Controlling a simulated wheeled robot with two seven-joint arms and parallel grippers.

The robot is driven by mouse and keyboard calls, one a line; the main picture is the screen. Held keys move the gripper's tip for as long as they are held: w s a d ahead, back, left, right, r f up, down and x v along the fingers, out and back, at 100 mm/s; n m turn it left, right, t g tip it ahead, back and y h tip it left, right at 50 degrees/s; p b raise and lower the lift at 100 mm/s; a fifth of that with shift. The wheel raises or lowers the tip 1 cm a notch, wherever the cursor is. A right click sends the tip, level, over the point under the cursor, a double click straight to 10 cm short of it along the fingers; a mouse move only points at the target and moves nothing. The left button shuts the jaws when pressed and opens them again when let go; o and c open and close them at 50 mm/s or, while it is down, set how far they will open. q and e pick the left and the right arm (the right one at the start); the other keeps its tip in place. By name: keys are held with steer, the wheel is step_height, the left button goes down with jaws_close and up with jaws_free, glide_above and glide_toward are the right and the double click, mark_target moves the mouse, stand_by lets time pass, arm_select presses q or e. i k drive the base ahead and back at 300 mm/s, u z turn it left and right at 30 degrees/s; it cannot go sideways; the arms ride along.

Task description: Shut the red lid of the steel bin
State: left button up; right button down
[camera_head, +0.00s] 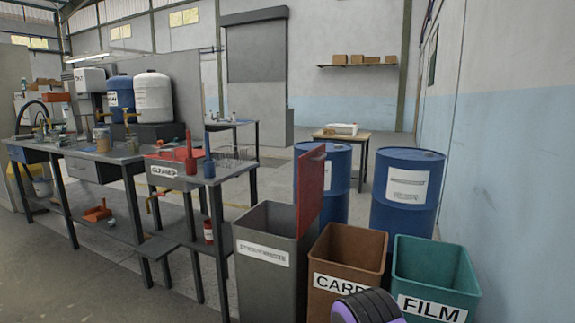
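The steel bin (262,285) stands on the floor at the lower middle, grey with a white label on its front. Its top is open. The red lid (310,190) stands about upright along the bin's right edge, its broad face turned toward the left. Neither gripper shows. A rounded purple and black part at the bottom edge, right of the bin, looks like part of my arm; no fingers are visible on it.
A brown bin (345,256) marked CARD and a teal bin (437,270) marked FILM stand right of the steel bin. Blue drums (407,185) stand behind. A workbench (125,160) with bottles and tools is at the left. Open floor lies at lower left.

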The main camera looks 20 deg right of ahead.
mark_target(311, 164)
steer(key=z, duration=0.55)
steer(key=i, duration=0.4)
steer(key=z, duration=0.8)
steer(key=i, duration=0.8)
